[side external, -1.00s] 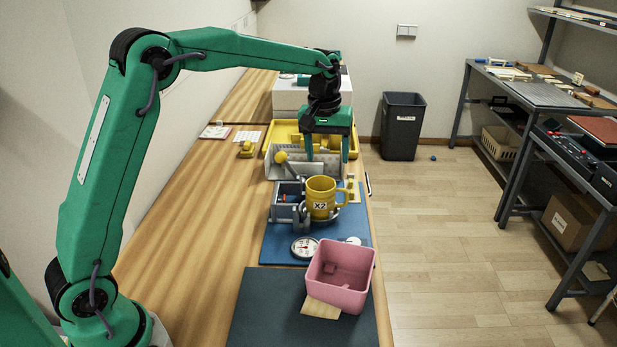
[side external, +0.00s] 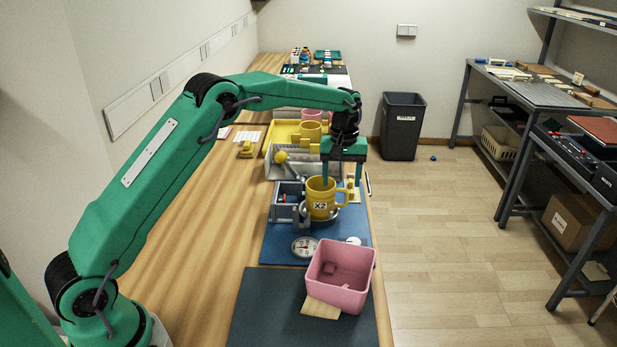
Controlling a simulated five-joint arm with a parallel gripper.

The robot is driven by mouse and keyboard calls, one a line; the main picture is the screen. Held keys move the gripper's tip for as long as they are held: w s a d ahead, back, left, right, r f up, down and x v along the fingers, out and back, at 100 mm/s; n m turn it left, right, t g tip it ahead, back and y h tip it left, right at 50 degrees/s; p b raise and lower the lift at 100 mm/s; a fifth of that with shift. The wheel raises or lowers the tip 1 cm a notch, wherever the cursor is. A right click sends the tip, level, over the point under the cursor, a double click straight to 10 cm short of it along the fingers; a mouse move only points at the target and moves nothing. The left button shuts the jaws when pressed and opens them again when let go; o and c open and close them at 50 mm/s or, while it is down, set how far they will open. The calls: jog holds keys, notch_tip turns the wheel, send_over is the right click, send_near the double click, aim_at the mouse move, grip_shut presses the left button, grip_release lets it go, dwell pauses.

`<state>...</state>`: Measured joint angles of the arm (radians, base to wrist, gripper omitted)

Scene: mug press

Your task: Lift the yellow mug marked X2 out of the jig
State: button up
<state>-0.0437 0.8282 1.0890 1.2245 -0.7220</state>
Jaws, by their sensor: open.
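The yellow mug (side external: 318,196), with an X2 label on its front, stands upright in the grey jig (side external: 290,213). Its handle is on the right side. A round metal seat shows around its base. My gripper (side external: 342,183) is open and points down at the mug. Its left finger reaches down at the mug's rim; I cannot tell whether it is inside or behind the mug. Its right finger hangs just behind or beside the handle. Nothing is held between the fingers.
A dial gauge (side external: 306,246) lies in front of the jig on the blue mat (side external: 275,250). A pink bin (side external: 341,279) stands nearer the camera. Behind are a grey perforated block with a yellow-knobbed lever (side external: 282,157) and a yellow tray (side external: 275,137) holding another yellow mug.

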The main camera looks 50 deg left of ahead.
jog(key=shift+f, duration=0.85)
jog(key=shift+w+f, duration=0.15)
jog(key=shift+f, duration=2.4)
jog(key=c, duration=1.3)
jog(key=shift+o, duration=0.2)
jog(key=shift+r, duration=0.2)
